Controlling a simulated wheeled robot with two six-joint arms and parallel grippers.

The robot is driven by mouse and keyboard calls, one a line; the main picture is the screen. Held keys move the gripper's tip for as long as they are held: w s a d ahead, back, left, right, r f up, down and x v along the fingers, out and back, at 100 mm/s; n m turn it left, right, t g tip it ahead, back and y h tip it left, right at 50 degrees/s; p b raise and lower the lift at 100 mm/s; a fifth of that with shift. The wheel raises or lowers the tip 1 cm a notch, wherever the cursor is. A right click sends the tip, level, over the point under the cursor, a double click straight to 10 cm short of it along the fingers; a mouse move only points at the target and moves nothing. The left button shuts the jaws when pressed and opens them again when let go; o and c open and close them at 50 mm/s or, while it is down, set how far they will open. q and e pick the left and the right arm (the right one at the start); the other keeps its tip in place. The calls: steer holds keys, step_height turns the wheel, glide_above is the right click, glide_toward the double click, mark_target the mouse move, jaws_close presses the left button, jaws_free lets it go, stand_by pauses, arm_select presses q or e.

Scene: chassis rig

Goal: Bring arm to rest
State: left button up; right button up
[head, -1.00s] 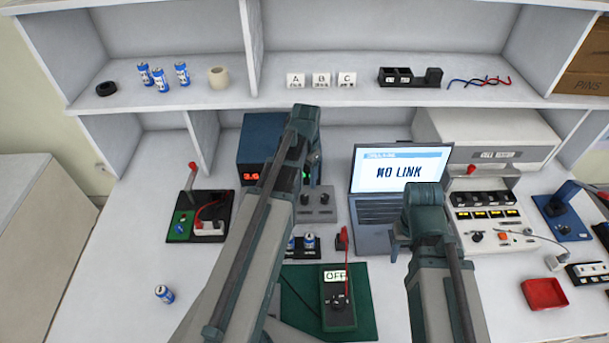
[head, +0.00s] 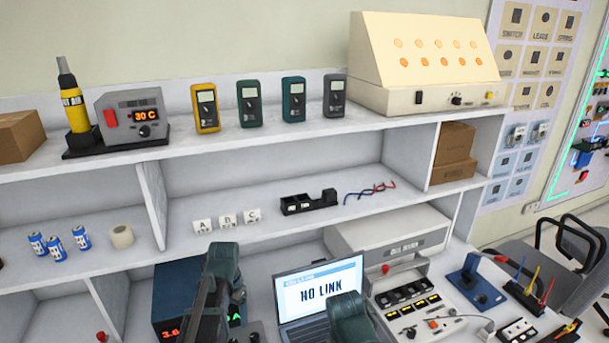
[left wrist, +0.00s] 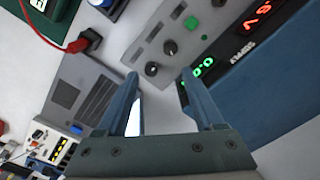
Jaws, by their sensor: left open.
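My left gripper (left wrist: 160,73) is open and empty in the left wrist view, its two blue-grey fingers apart. It points toward a grey panel with knobs (left wrist: 165,55) and a dark blue power supply (left wrist: 240,100) with red and green digits. I cannot tell the exact gap to them. In the head view my left arm (head: 222,268) rises in front of the same blue supply (head: 178,290), and its fingers are not clear there. My right arm (head: 350,318) shows at the bottom edge, in front of the laptop (head: 318,290); its gripper is not visible.
A shelf unit stands behind the bench. Its middle shelf holds blue batteries (head: 58,245), a tape roll (head: 121,236), letter blocks (head: 228,219) and a black holder (head: 308,202). Several meters (head: 249,103) stand on top. A cream instrument (head: 390,232) sits right of the laptop.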

arm_select(q)
steer(key=s+d, duration=0.6)
steer(key=d, duration=0.3)
steer(key=s+d+y, duration=0.1)
steer(key=s+d, duration=0.6)
steer(key=d, duration=0.3)
